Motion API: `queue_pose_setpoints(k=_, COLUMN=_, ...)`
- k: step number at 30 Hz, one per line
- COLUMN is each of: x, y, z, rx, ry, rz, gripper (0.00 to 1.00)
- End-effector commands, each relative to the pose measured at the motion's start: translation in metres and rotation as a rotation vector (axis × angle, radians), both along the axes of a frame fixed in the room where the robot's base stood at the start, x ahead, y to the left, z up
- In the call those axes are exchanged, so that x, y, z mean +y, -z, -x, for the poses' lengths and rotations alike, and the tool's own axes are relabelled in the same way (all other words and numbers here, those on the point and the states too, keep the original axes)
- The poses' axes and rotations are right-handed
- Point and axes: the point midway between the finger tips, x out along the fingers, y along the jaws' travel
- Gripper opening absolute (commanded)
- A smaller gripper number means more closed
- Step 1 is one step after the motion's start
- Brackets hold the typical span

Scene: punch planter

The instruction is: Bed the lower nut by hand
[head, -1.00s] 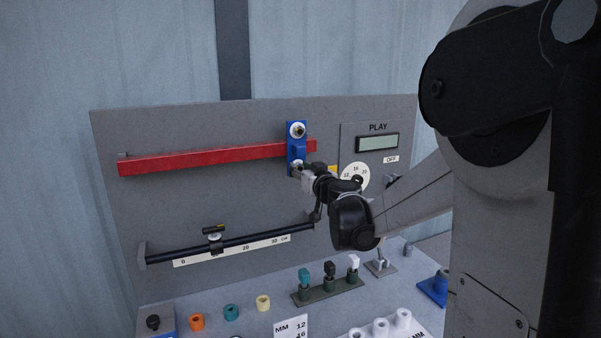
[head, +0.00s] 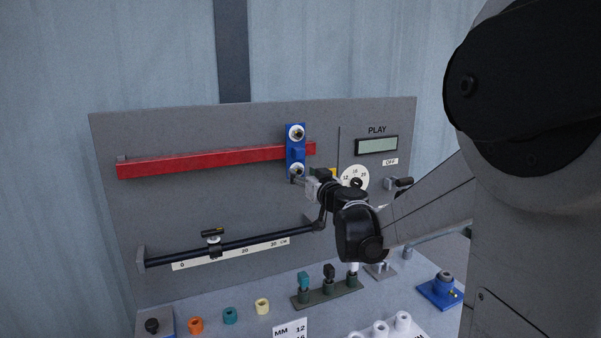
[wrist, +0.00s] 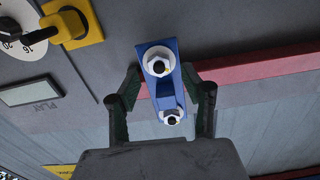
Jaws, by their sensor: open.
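A blue bracket (head: 296,152) sits across the red bar (head: 220,159) on the grey panel. It carries two pale nuts with dark centres. The upper nut (head: 297,132) is fully visible; the lower nut (head: 297,169) is just above my gripper (head: 301,181). The wrist view is turned over, so the lower nut (wrist: 158,63) is at the top and the upper nut (wrist: 172,117) below it. My gripper (wrist: 161,69) is open, its fingers on either side of the bracket and holding nothing. I cannot tell how deep the nuts sit.
The PLAY display (head: 377,145) is above the dial. A dark scale rail (head: 230,246) runs below. Coloured rings, posts and a blue block (head: 440,289) stand on the bench.

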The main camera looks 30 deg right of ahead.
Motion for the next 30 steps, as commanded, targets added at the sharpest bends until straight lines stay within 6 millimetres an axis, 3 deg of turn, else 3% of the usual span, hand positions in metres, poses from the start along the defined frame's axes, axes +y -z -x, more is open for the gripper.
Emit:
queue_pose_setpoints(k=6, x=0.003, y=0.000, z=0.044, rx=0.000, ry=0.002, rz=0.000, gripper=0.43)
queue_pose_setpoints(k=12, x=0.005, y=0.000, z=0.075, rx=0.000, ry=0.003, rz=0.000, gripper=0.43)
queue_pose_setpoints(k=18, x=0.007, y=0.000, z=0.089, rx=0.000, ry=0.001, rz=0.000, gripper=0.43)
queue_pose_setpoints(k=30, x=0.007, y=0.000, z=0.092, rx=0.000, ry=0.001, rz=0.000, gripper=0.43)
